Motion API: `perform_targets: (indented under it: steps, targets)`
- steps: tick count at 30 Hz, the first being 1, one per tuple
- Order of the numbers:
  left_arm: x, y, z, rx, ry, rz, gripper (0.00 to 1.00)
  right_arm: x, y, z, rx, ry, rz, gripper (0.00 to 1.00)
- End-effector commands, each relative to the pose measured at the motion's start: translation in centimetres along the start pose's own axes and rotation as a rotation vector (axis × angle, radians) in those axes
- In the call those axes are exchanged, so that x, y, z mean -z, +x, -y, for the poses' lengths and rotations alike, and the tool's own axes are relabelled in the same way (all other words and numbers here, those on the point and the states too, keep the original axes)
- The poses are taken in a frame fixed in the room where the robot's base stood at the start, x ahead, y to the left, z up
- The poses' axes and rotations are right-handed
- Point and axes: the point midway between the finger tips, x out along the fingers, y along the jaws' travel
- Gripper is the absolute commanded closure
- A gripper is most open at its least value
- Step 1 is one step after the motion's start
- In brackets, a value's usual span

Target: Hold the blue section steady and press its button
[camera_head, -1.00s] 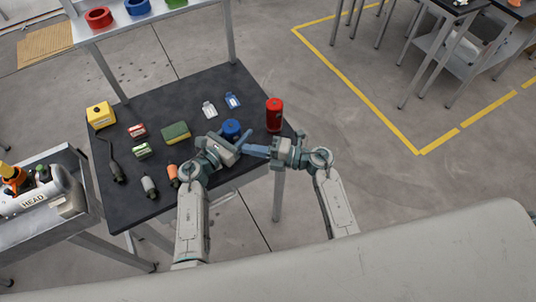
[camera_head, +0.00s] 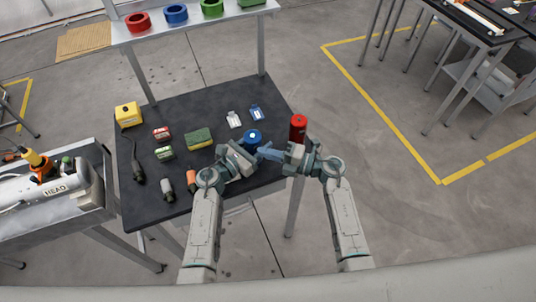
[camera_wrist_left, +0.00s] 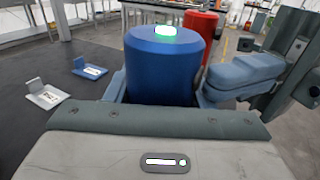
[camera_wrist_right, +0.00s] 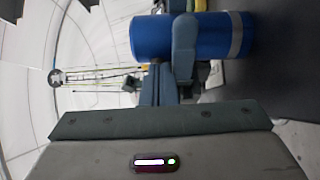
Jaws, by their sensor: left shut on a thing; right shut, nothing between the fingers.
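The blue section (camera_head: 253,136) stands upright near the table's front right. In the left wrist view it is a blue cylinder (camera_wrist_left: 163,72) with a lit green-white button (camera_wrist_left: 165,33) on top. My left gripper (camera_head: 249,148) is shut on it from the front. My right gripper (camera_head: 264,153) is shut and empty, just right of and in front of the blue section. Its closed fingers (camera_wrist_left: 238,78) show beside the cylinder in the left wrist view. In the right wrist view the blue section (camera_wrist_right: 155,38) lies beyond the fingers, partly covered by a left finger; contact cannot be told.
A red cylinder (camera_head: 298,127) stands close behind my right gripper. White (camera_head: 234,119) and blue (camera_head: 256,113) small items lie behind the blue section. A green-yellow block (camera_head: 199,139) and several small objects lie left on the black table (camera_head: 190,110). A shelf with coloured rings stands behind.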

Motion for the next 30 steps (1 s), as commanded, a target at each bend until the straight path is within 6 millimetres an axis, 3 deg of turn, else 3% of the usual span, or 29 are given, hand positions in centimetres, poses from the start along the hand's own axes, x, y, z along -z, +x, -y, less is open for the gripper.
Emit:
perform_targets:
  steps: [1,5,11,14,18,24,30]
  targets:
    - [0.1,0.2,1.0,0.019,-0.012,0.007,0.88,-0.3,0.4,-0.1,-0.001,0.001,0.01,1.0]
    - [0.1,0.2,1.1,0.019,-0.014,0.006,0.84,-0.2,0.4,-0.1,-0.001,0.001,0.01,1.0]
    - [0.2,0.2,1.1,0.02,-0.014,0.006,0.88,1.5,-1.3,0.0,0.0,0.002,0.007,1.0]
    - [0.2,0.1,1.0,0.018,-0.013,0.004,0.88,3.1,-2.9,0.1,0.002,0.002,0.003,1.0]
    - [0.2,0.1,0.9,0.016,-0.011,0.003,0.88,2.8,-6.6,0.2,0.006,-0.001,0.002,1.0]
    - [0.1,0.1,0.7,0.014,-0.009,0.003,0.88,2.9,-10.6,0.1,0.005,0.0,0.0,1.0]
    - [0.1,0.1,0.7,0.014,-0.008,0.003,0.88,2.9,-12.4,0.1,0.002,0.001,0.0,1.0]
